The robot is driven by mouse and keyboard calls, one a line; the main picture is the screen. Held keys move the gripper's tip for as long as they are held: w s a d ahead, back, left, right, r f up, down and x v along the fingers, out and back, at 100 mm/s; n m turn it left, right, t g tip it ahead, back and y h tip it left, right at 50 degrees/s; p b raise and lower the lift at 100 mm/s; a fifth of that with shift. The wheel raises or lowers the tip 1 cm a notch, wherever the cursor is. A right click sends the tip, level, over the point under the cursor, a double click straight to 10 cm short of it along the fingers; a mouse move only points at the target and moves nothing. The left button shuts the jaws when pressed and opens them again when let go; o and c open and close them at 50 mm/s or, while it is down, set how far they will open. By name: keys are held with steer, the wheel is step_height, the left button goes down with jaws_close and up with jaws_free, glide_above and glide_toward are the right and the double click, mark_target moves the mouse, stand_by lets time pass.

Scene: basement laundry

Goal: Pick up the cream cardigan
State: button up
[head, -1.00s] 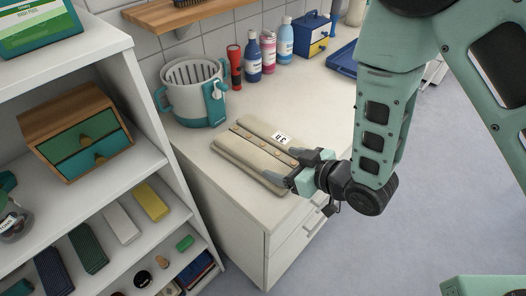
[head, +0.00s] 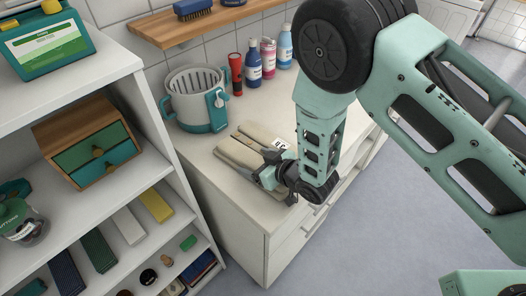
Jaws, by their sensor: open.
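The cream cardigan (head: 238,152) lies folded flat on the white counter (head: 200,150), near its front left corner. It has a row of buttons and a white label. My gripper (head: 262,172) is open at the cardigan's front right edge, low over the counter. The wrist and forearm cover the cardigan's right part, so I cannot tell whether the fingers touch the cloth or straddle its edge.
A white and teal basket (head: 198,97) stands behind the cardigan. A red flashlight (head: 236,75) and several bottles (head: 268,60) line the wall. A white shelf unit (head: 140,100) is close on the left. Floor (head: 375,230) is clear at right.

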steer(key=c, duration=1.3)
steer(key=shift+o, duration=0.2)
steer(key=shift+r, duration=0.1)
step_height(320, 180, up, 10)
steer(key=b, duration=0.2)
steer(key=shift+b, duration=0.4)
steer(key=shift+d, duration=0.1)
